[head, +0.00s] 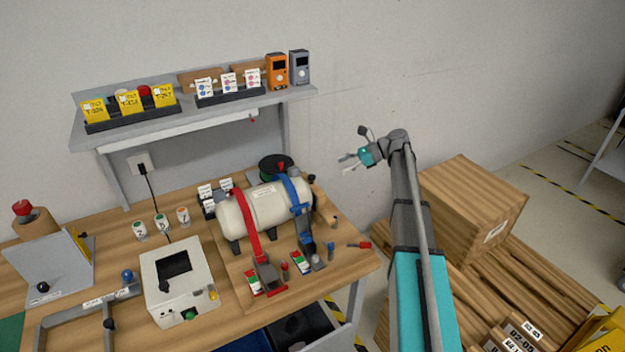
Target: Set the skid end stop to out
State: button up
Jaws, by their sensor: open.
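A cream tank (262,209) lies on a wooden skid board (240,285) on the workbench, held by a red strap (247,226) and a blue strap (297,200). A small red-tipped piece (358,244) lies at the board's right end; it may be the end stop, but I cannot tell its setting at this size. Small red and blue knobs stand at the board's front right. My gripper (348,162) is open and empty, raised in the air to the right of the tank and above the bench's right end, apart from everything.
A grey shelf (205,112) with yellow cards and two handheld meters spans the bench's back. Cartons (470,205) on pallets stand at the right. Air above the bench's right end is free.

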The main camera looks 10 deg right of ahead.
aim_at(314, 176)
jog(key=b+x, duration=0.3)
jog(key=x, duration=0.6)
jog(key=shift+a+f, duration=0.1)
jog(key=shift+a, duration=0.3)
jog(key=shift+f, duration=0.1)
grip_shut()
